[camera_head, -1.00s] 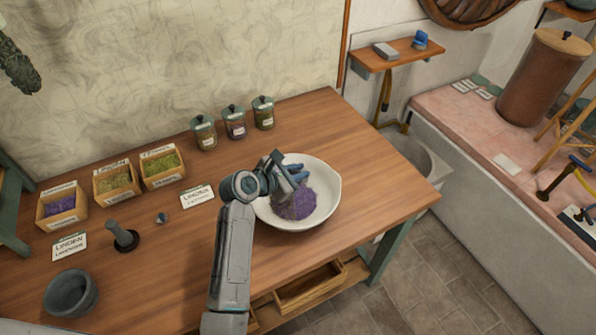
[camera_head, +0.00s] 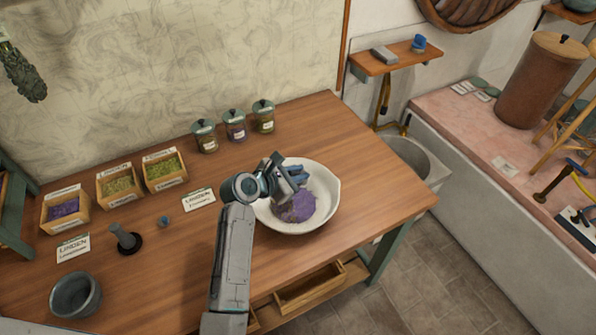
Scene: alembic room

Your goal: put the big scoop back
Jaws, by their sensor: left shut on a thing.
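My left gripper (camera_head: 288,184) is over the white bowl (camera_head: 328,212) on the wooden table. It is shut on a blue scoop (camera_head: 297,173), which shows just beyond the fingers, inside the bowl's rim. The gripper hides much of the scoop, so I cannot tell whether it touches the purple heap (camera_head: 297,208) in the bowl. A small blue-grey piece (camera_head: 163,221) lies on the table to the left; it is too small to make out. My right gripper is not in view.
Three lidded jars (camera_head: 235,126) stand at the back. Several open wooden boxes of herbs (camera_head: 120,186) stand at the left with label cards. A pestle on a dark base (camera_head: 125,238) and a grey mortar (camera_head: 75,294) are at the front left. The table's right part is clear.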

